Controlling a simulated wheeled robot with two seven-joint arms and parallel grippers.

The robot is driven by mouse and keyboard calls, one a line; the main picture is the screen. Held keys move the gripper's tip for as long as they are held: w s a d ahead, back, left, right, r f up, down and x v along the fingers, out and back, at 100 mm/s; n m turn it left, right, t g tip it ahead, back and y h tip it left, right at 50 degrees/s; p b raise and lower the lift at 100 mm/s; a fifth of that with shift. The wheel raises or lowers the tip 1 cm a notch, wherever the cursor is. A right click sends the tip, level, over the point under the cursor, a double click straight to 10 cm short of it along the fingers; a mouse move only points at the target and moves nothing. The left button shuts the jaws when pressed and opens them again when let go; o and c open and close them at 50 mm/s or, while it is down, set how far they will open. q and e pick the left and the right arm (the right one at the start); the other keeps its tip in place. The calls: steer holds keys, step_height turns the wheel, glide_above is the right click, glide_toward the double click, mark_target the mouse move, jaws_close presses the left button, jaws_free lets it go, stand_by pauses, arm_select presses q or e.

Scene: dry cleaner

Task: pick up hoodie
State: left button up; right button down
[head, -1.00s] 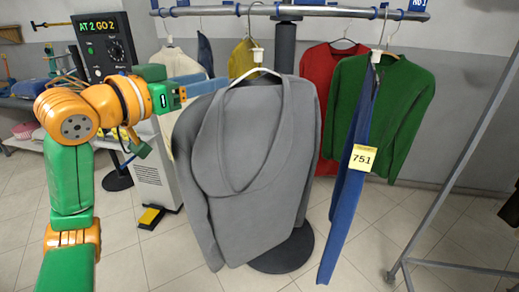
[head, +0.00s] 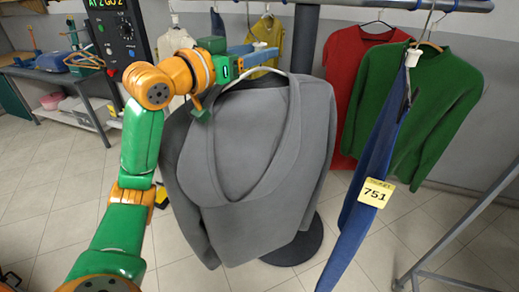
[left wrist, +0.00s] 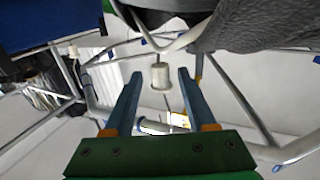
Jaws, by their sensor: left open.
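My left gripper (head: 262,58) reaches in from the left at the top of the hoodie, near the hanger's neck. In the left wrist view its two blue fingers (left wrist: 160,80) are apart, with the white collar of the hanger (left wrist: 160,74) appearing between the fingertips. Nothing is gripped. A dark grey part of the hoodie (left wrist: 238,25) shows at the top of that view. My right gripper is out of view.
A blue garment with tag 751 (head: 375,193) hangs just right of the hoodie, with green (head: 425,110) and red (head: 370,75) sweaters behind it. The metal rail (head: 400,4) runs above. A grey slanted frame (head: 460,225) stands at right.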

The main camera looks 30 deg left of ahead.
arm_select(q)
steer(key=shift+w+d+f, duration=0.1)
steer(key=shift+w+f, duration=0.1)
steer(key=shift+w, duration=0.95)
steer(key=shift+s, duration=0.2)
jaws_close()
steer(key=shift+r, duration=0.15)
